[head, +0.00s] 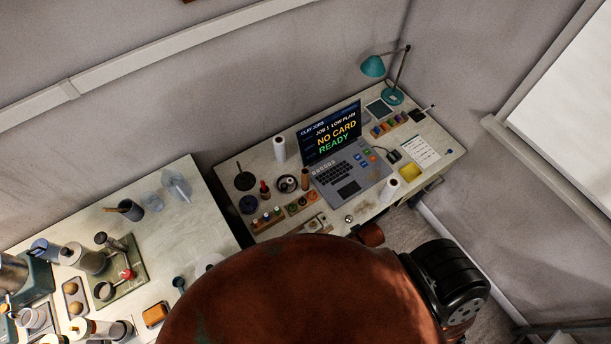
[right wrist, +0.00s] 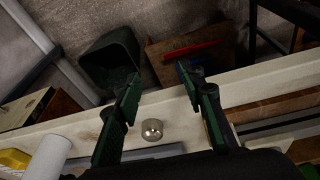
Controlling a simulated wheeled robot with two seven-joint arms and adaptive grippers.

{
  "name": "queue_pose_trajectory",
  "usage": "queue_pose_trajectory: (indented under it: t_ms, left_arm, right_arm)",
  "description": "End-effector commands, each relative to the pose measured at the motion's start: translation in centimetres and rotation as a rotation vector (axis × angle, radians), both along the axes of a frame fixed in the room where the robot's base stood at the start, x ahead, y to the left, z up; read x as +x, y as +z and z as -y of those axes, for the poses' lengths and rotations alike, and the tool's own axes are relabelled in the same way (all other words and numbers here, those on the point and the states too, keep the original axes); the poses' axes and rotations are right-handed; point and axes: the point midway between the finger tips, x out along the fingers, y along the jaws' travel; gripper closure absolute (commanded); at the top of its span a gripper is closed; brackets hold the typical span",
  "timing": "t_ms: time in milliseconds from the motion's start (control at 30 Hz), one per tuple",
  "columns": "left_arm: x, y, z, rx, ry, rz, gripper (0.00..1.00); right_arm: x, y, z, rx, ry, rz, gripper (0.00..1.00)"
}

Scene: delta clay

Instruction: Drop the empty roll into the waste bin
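A white roll (head: 389,187) stands near the front edge of the desk, right of the laptop. It also shows at the lower left of the right wrist view (right wrist: 48,158). Another white roll (head: 279,148) stands behind the laptop's left side. I cannot tell which roll is empty. A dark, open-topped bin (right wrist: 110,62), apparently the waste bin, is beyond the desk edge in the right wrist view. My right gripper (right wrist: 158,88) is open, with nothing between its fingertips, over the desk edge. My left gripper is not in view.
A small round metal object (right wrist: 152,129) lies on the desk between the gripper's fingers as seen. A cluttered worktable (head: 190,236) stands left.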

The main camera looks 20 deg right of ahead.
Motion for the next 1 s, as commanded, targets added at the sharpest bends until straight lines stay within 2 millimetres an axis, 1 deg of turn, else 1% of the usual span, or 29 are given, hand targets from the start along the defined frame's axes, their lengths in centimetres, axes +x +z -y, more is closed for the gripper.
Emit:
queue_pose_trajectory:
  t_ms: [33, 133, 167, 200, 267, 300, 367, 400, 467, 500, 600, 700, 767, 833, 1000]
  left_arm:
    - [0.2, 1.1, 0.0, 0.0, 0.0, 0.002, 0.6]
    - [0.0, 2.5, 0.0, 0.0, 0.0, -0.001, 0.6]
    - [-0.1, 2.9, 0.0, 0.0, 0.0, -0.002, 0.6]
    - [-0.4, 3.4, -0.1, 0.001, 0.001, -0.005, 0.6]
    - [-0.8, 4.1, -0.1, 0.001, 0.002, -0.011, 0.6]
    - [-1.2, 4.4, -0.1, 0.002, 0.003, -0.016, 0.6]
    - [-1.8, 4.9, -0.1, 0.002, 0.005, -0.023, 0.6]
    - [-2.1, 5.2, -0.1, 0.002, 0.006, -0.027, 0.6]
    - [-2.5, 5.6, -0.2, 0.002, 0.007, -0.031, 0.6]
    - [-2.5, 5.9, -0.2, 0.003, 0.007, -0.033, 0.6]
    - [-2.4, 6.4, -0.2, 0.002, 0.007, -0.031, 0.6]
    - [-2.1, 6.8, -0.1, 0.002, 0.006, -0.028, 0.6]
    - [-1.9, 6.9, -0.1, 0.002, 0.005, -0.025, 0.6]
    - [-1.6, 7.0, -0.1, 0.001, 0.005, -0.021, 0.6]
    - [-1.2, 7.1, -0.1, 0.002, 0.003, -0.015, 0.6]
  right_arm:
    - [0.7, 2.7, 0.0, 0.001, -0.001, 0.017, 0.63]
    - [2.7, 7.2, -0.3, 0.007, 0.002, 0.061, 0.63]
    - [3.5, 8.5, -0.5, 0.011, 0.004, 0.08, 0.63]
    - [4.9, 10.0, -0.8, 0.018, 0.009, 0.108, 0.63]
    - [7.3, 11.8, -1.5, 0.031, 0.021, 0.158, 0.63]
    - [8.9, 12.8, -1.9, 0.039, 0.03, 0.193, 0.63]
    - [11.6, 14.1, -2.7, 0.051, 0.043, 0.248, 0.63]
    - [13.4, 14.8, -3.3, 0.061, 0.053, 0.285, 0.63]
    - [15.9, 15.9, -4.1, 0.072, 0.066, 0.338, 0.63]
    - [17.5, 16.6, -4.7, 0.079, 0.074, 0.372, 0.63]
    - [21.1, 18.1, -6.1, 0.094, 0.092, 0.448, 0.63]
    - [23.4, 19.1, -6.9, 0.104, 0.103, 0.501, 0.63]
    - [24.4, 19.3, -7.3, 0.106, 0.107, 0.518, 0.63]
    - [25.2, 18.9, -7.5, 0.107, 0.109, 0.525, 0.63]
    - [26.2, 17.8, -7.6, 0.106, 0.109, 0.526, 0.63]
